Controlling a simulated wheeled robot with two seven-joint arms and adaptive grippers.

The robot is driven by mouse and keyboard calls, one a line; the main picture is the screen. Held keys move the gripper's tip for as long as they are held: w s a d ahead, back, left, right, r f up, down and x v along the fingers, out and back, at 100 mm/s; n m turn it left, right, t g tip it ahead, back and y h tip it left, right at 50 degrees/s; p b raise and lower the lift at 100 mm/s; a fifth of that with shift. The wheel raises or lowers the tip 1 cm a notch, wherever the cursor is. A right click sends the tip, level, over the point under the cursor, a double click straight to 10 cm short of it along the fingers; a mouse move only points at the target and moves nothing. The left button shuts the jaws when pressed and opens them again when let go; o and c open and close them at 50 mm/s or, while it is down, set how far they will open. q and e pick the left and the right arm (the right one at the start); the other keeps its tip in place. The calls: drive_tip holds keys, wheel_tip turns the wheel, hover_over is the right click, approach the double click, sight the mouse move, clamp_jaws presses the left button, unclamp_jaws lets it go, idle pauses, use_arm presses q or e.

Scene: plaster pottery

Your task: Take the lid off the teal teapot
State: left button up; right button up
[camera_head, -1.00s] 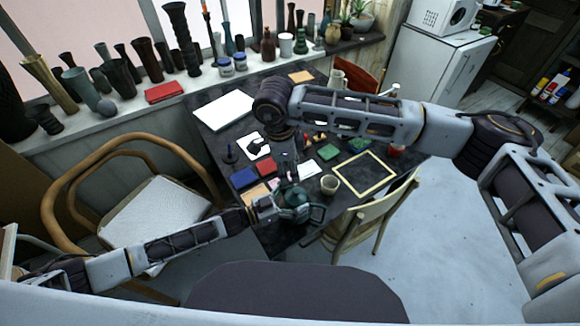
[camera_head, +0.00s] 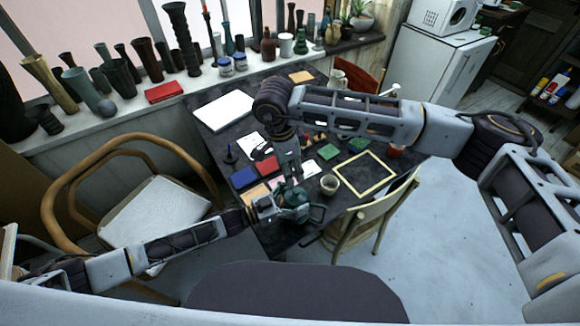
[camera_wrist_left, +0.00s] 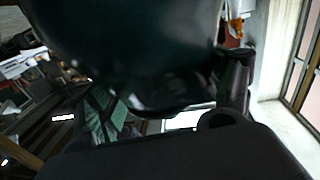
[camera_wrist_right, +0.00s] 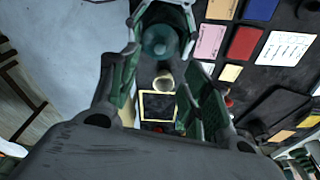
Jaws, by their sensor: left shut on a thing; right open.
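The teal teapot (camera_head: 293,213) is at the near edge of the dark table, its handle toward the right in the head view. My left gripper (camera_head: 269,208) is shut on its left side; the dark pot body (camera_wrist_left: 130,40) fills the upper left wrist view. My right gripper (camera_head: 290,180) points down just above the teapot and hides part of its top. In the right wrist view its fingers (camera_wrist_right: 160,65) are open and spread, with the teapot's round teal lid (camera_wrist_right: 160,40) between and beyond them. I cannot tell whether they touch the lid.
A small cup (camera_head: 329,185) and a yellow frame (camera_head: 368,176) lie right of the teapot. Coloured tiles, such as a blue one (camera_head: 243,178), lie to the left. A wooden chair (camera_head: 365,222) stands close at the right, an armchair (camera_head: 155,212) at the left.

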sight(296, 191)
drive_tip(key=shift+w+d+f, duration=0.1)
drive_tip(key=shift+d+f, duration=0.15)
drive_tip(key=shift+f, duration=1.7)
drive_tip(key=shift+w+d+f, duration=0.15)
drive_tip(key=shift+d+f, duration=0.15)
drive_tip(key=shift+f, duration=1.7)
drive_tip(key=shift+w+d+f, duration=0.1)
drive_tip(key=shift+d+f, duration=0.15)
drive_tip(key=shift+f, duration=1.7)
drive_tip(key=shift+c, duration=0.5)
clamp_jaws()
use_arm(q)
drive_tip(key=shift+f, duration=0.1)
use_arm(e)
drive_tip(key=shift+r, duration=1.2)
drive_tip(key=shift+r, duration=1.95)
use_arm(q)
drive_tip(key=o, duration=1.4)
